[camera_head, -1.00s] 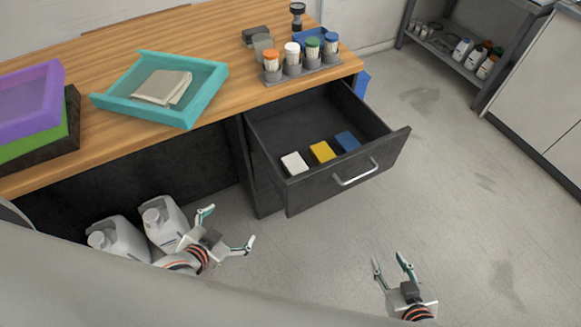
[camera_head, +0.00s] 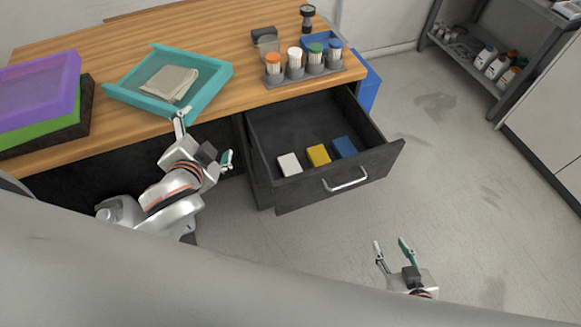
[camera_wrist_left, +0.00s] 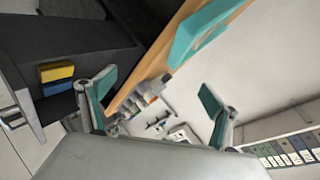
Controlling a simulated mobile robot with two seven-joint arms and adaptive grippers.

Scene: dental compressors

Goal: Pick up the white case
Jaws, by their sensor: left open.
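The white case (camera_head: 289,164) lies in the open dark drawer (camera_head: 262,172), at the left of a row with a yellow case (camera_head: 318,155) and a blue case (camera_head: 344,147). My left gripper (camera_head: 204,137) is open and empty, left of the drawer near the table's front edge and apart from the cases. In the left wrist view, my left gripper's fingers (camera_wrist_left: 156,100) are spread, with the yellow case (camera_wrist_left: 57,72) and blue case (camera_wrist_left: 58,87) to their left. I cannot make out the white case there. My right gripper (camera_head: 391,246) is open and empty over the floor, below and right of the drawer.
On the wooden table (camera_head: 215,40) stand a teal tray (camera_head: 196,104) with a folded cloth (camera_head: 172,83), stacked purple and green trays (camera_head: 38,90), and a rack (camera_head: 318,71) of capped tubes. A blue bin (camera_head: 369,88) stands behind the drawer.

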